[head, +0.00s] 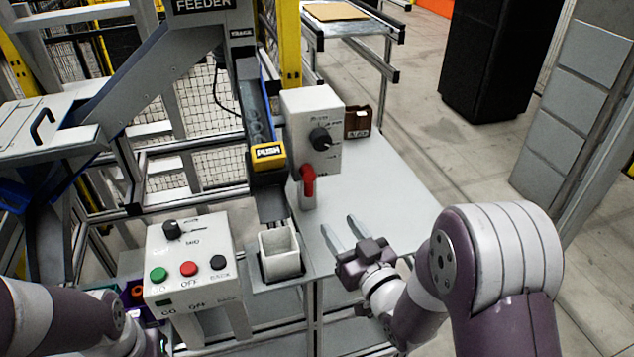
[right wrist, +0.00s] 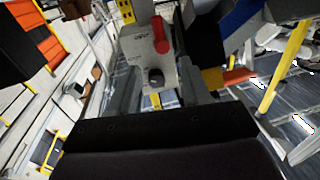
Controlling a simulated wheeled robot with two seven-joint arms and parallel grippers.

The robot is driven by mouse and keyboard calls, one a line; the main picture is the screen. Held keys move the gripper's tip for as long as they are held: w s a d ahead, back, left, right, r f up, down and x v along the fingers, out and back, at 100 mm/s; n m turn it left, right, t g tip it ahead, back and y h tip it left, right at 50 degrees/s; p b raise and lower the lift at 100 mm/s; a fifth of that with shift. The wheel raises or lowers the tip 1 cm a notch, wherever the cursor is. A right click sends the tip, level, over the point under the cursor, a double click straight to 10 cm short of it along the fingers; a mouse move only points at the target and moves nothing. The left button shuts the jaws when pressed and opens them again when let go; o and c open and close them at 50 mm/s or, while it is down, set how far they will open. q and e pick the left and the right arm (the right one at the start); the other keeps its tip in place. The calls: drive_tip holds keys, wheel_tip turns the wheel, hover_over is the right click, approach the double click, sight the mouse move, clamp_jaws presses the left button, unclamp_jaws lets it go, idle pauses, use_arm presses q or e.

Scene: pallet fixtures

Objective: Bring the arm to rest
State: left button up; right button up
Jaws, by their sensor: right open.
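My right gripper (head: 343,234) is open and empty in the head view. It hangs over the pale grey table (head: 385,180), to the right of the white square cup (head: 281,254) and below the red handle. Its two fingers also show in the right wrist view (right wrist: 160,90), apart, with the control box and red handle visible beyond them. My left arm (head: 70,318) enters at the bottom left of the head view; its gripper fingers are not visible.
A box with a black knob (head: 320,138) and red handle (head: 308,181) stands by the yellow PUSH block (head: 268,154). A button panel (head: 188,262) with green, red and black buttons is at the lower left. The table's right part is clear. A black cabinet (head: 500,60) stands behind.

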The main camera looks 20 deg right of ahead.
drive_tip(key=shift+f, duration=0.1)
drive_tip(key=s+d+f+m+g+h+p, duration=0.1)
drive_tip(key=s+d+f+g+h, duration=0.15)
drive_tip(key=f+g, duration=0.3)
drive_tip(key=s+d+f+m+g+h, duration=0.1)
drive_tip(key=s+f+g, duration=0.3)
drive_tip(key=f+g, duration=0.15)
drive_tip(key=s+a+r+g+p, duration=0.2)
drive_tip(key=s+a+r+g, duration=0.1)
drive_tip(key=s+r+g, duration=0.2)
drive_tip(key=shift+s+a+r+g+p, duration=0.3)
drive_tip(key=shift+s+r, duration=0.3)
drive_tip(key=shift+s, duration=0.4)
